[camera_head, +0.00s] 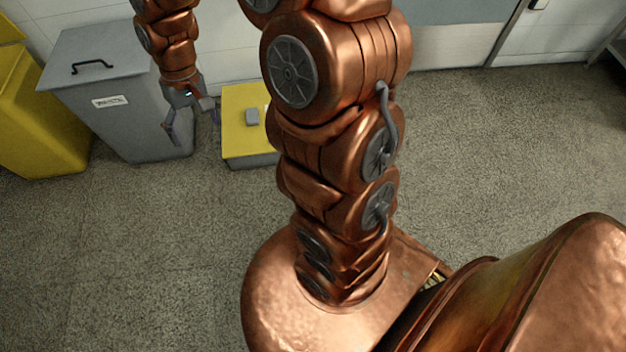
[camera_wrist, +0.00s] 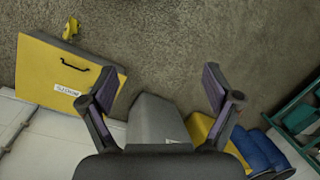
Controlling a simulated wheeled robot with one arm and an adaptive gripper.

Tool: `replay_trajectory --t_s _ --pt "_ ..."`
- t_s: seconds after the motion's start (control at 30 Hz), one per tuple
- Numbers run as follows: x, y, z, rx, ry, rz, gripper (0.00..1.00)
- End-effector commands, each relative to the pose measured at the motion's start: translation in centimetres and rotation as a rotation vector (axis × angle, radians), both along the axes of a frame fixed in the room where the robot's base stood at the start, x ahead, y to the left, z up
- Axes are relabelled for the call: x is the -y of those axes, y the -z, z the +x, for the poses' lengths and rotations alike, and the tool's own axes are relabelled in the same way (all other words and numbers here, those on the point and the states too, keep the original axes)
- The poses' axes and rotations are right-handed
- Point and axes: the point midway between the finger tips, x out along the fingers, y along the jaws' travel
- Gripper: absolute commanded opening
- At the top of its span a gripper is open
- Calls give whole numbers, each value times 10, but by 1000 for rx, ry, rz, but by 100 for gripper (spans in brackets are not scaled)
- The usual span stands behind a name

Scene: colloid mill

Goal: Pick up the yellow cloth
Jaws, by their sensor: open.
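A small crumpled yellow thing (camera_wrist: 71,28), which looks like the yellow cloth, lies on the floor at the upper left of the wrist view, just past a corner of the yellow box. I do not make it out in the head view, where my arm covers part of the floor. My gripper (camera_wrist: 158,68) is open and empty in the wrist view, well to the right of the cloth and apart from it. In the head view my gripper (camera_head: 194,126) hangs in front of the grey bin, left of the yellow box.
The low yellow-topped box (camera_head: 240,140) has a handle and label in the wrist view (camera_wrist: 45,88). A lidded grey bin (camera_head: 115,115) and a yellow bin (camera_head: 35,125) stand left of it. Blue bins (camera_wrist: 262,150) and a green rack (camera_wrist: 298,108) show at right. Open floor (camera_head: 500,150) lies right.

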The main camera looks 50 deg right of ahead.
Motion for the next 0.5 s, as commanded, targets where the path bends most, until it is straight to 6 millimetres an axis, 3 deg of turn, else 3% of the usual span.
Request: replay_trajectory --t_s 0.03,0.27,0.5 --pt "2 27 12 -8 15 8 89" --pt "18 109 64 -9 90 25 89" --pt "46 204 108 -13 186 19 89"
